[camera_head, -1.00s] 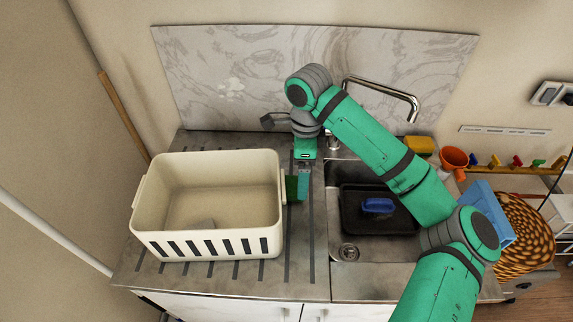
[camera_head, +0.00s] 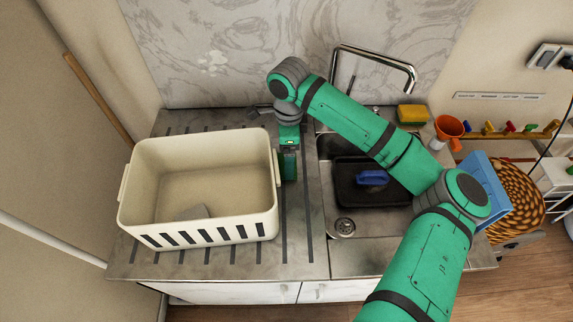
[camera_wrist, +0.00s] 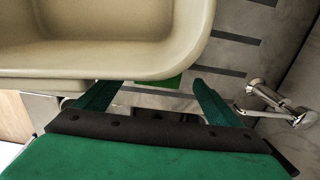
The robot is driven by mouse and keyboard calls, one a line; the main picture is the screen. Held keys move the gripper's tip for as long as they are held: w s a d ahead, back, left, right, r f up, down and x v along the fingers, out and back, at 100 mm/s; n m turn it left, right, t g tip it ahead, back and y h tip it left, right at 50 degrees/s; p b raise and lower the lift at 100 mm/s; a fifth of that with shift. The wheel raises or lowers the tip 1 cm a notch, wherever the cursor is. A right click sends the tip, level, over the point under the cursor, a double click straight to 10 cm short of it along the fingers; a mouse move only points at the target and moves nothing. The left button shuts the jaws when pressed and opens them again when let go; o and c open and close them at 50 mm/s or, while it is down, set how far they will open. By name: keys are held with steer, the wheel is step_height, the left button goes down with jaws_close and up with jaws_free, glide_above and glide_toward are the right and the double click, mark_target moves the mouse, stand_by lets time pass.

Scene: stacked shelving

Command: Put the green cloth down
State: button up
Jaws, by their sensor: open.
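My gripper (camera_head: 288,168) points down just right of the cream bin's right wall, above the ribbed steel counter. In the wrist view its two green fingers (camera_wrist: 158,86) are spread apart, with nothing clearly held between them. A small bright green patch (camera_wrist: 160,82), apparently the green cloth, shows between the fingertips under the bin's rim. Most of it is hidden by the bin. In the head view I cannot separate the cloth from my green fingers, so I cannot tell how it lies.
Right of the gripper is the sink with a black tray (camera_head: 345,195) and blue brush (camera_head: 372,178). A curved faucet (camera_head: 410,75) rises behind. A yellow sponge (camera_head: 412,113) sits behind right.

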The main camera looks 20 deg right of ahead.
steer(key=shift+s+a+f, duration=0.1)
steer(key=shift+s+f, duration=0.05)
steer(key=shift+f, duration=1.55)
steer(key=c, duration=1.2)
steer(key=shift+c, duration=0.2)
steer(key=shift+r, duration=0.15)
step_height(320, 180, up, 28)
